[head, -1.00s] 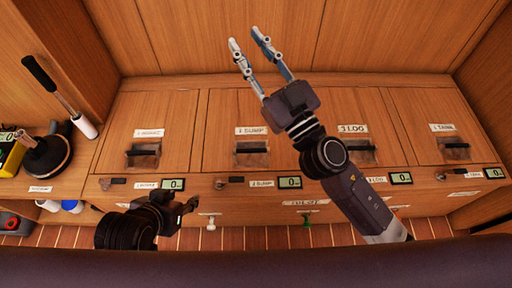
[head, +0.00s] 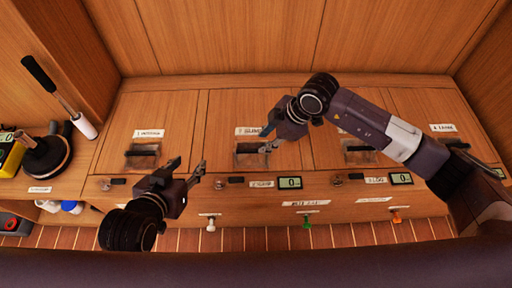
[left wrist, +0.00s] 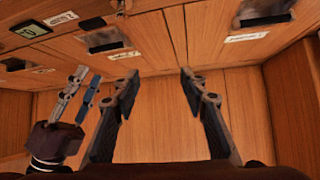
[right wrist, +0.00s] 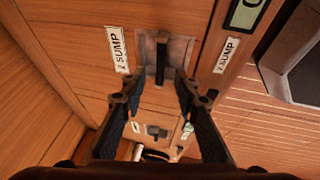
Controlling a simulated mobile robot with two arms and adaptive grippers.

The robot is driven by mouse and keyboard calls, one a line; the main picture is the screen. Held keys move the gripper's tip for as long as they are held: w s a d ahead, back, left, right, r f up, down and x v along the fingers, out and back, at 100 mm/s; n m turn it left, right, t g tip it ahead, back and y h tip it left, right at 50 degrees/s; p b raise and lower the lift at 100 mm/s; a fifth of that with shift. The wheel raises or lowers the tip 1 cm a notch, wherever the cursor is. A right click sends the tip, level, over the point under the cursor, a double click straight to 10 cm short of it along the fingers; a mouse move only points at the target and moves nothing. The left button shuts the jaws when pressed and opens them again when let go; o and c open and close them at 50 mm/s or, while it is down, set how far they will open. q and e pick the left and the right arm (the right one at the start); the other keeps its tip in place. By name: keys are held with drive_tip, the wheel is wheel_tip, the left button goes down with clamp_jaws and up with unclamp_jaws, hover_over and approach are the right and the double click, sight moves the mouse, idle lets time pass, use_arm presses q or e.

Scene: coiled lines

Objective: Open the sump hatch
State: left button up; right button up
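The sump hatch (head: 222,108) is a wooden lid, labelled 2 SUMP, second from the left in the bench top; it lies flat and closed. Its dark handle (right wrist: 162,52) sits in a recessed plate, beside the SUMP label (right wrist: 118,48) in the right wrist view. My right gripper (head: 267,140) is open over this recess. In the right wrist view its fingertips (right wrist: 160,82) are spread either side of the handle's near end; I cannot tell whether they touch it. My left gripper (head: 188,168) is open and empty, above the bench's front edge, left of the sump hatch.
Hatch 1 (head: 170,115) lies to the left, hatch 4 (head: 430,105) to the far right. My right arm crosses hatch 3. The front panel carries small displays (head: 290,182), turn latches (head: 221,182) and white, green (head: 306,221) and orange knobs. A plunger-like tool (head: 45,155) stands at the left.

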sight(254, 150)
drive_tip(key=b+x, duration=0.2)
drive_tip(key=x, duration=0.4)
drive_tip(key=shift+a+f, duration=0.25)
use_arm(q)
drive_tip(key=w+d+r+t+h, duration=0.1)
drive_tip(key=w+d+r+t, duration=0.2)
drive_tip(key=r, duration=0.8)
drive_tip(key=shift+w+t+h, duration=0.4)
drive_tip(key=shift+w+t, duration=0.95)
drive_tip(key=shift+t, duration=0.25)
use_arm(e)
drive_tip(key=shift+f, duration=0.15)
use_arm(q)
drive_tip(key=shift+r, duration=0.1)
use_arm(e)
clamp_jaws()
